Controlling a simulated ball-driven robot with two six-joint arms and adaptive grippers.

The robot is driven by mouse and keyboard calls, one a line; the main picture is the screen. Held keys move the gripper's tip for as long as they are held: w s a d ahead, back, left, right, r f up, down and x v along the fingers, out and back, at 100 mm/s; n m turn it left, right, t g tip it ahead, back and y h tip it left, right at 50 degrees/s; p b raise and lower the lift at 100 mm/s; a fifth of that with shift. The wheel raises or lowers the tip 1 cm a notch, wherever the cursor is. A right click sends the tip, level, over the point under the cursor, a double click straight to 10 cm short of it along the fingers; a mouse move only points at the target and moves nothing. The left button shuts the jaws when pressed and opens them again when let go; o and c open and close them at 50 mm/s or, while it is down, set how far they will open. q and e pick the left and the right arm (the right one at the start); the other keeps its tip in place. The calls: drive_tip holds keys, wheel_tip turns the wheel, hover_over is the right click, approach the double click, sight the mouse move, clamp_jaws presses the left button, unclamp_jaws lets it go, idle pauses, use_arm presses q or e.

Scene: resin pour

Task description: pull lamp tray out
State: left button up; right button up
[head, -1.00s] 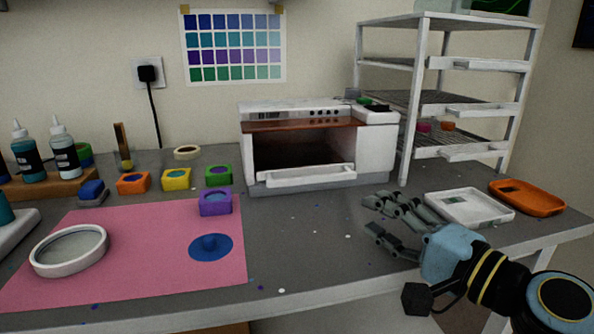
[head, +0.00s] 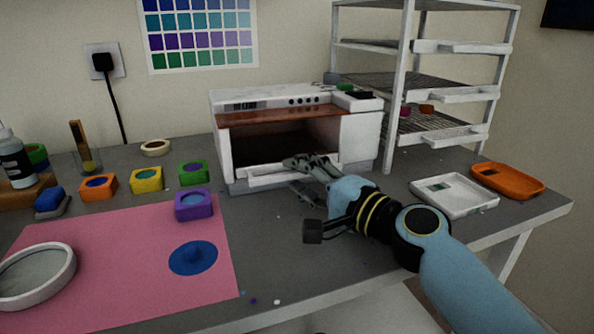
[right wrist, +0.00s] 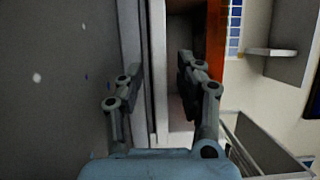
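The lamp (head: 228,150) is a white box with a dark open front and a brown-red strip above the opening. Its tray (head: 260,178) shows as a white front lip low in the opening. My right gripper (head: 297,174) is at the right part of this lip, with one finger above it and one below. In the right wrist view the two fingers (right wrist: 158,88) are apart, with the pale tray front (right wrist: 157,50) between them. Whether a finger touches it, I cannot tell. My left gripper is not in view.
A white rack (head: 397,95) stands right of the lamp. A white tray (head: 455,207) and an orange tray (head: 520,190) lie at the right. Small coloured molds, including a purple one (head: 194,217), and a pink mat (head: 130,280) lie left. The table before the lamp is mostly clear.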

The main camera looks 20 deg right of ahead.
drive_tip(key=shift+w+a, duration=0.3)
drive_tip(key=shift+w, duration=0.3)
clamp_jaws()
drive_tip(key=shift+f, duration=0.1)
